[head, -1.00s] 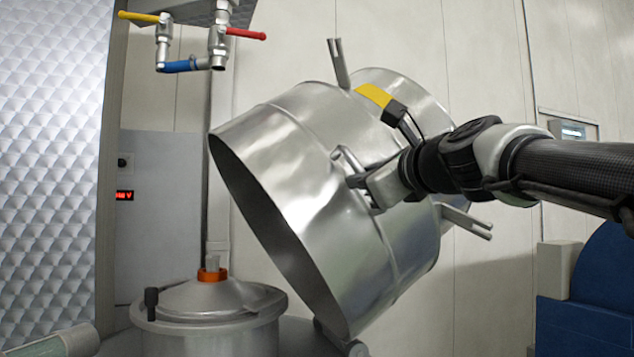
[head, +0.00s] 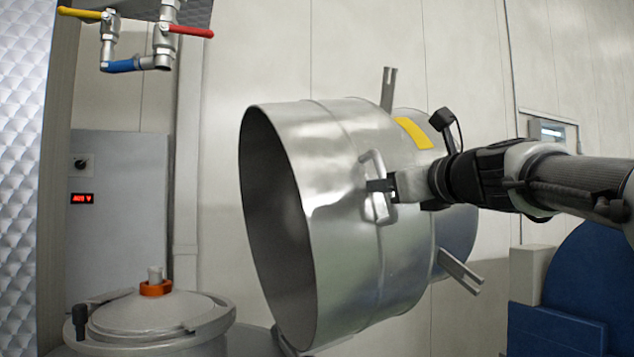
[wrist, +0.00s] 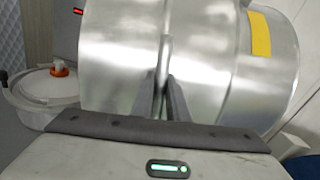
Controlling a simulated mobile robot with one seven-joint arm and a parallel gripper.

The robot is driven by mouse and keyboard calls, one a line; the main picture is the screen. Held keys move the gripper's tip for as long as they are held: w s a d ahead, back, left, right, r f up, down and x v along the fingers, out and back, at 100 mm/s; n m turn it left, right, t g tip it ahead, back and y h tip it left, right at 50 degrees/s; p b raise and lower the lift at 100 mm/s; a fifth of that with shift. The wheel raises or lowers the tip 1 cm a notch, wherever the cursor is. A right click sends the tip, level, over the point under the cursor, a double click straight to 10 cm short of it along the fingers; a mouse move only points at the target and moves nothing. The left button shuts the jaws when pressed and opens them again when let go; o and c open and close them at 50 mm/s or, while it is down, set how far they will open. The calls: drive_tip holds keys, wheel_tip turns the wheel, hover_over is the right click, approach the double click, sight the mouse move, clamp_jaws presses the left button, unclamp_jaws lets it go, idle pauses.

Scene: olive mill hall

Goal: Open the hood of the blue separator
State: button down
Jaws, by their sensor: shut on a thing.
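The separator's hood (head: 335,240) is a large shiny steel drum shape, tipped far over on its side so that its dark open mouth (head: 275,225) faces left. My gripper (head: 380,187) is shut on the bar handle (head: 372,160) on the hood's side. In the wrist view the two dark fingers (wrist: 164,100) close around the handle, with the hood's wall (wrist: 120,60) right behind. The separator's bowl cover (head: 150,315), a grey dome with an orange ring (head: 155,288), stands uncovered at lower left. The hinge at the hood's bottom is mostly hidden.
Pipes with yellow (head: 78,13) and red (head: 190,31) valve levers hang at upper left. A grey cabinet (head: 118,220) with a red display stands behind the bowl. Blue machinery (head: 575,300) is at lower right, near my arm. Slotted lugs (head: 388,90) stick out from the hood.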

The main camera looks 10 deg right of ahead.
drive_tip(key=shift+f, duration=0.1)
idle(0.3)
drive_tip(key=c, duration=1.7)
unclamp_jaws()
drive_tip(key=v, duration=1.7)
drive_tip(key=shift+s+d, duration=0.15)
drive_tip(key=shift+d, duration=0.05)
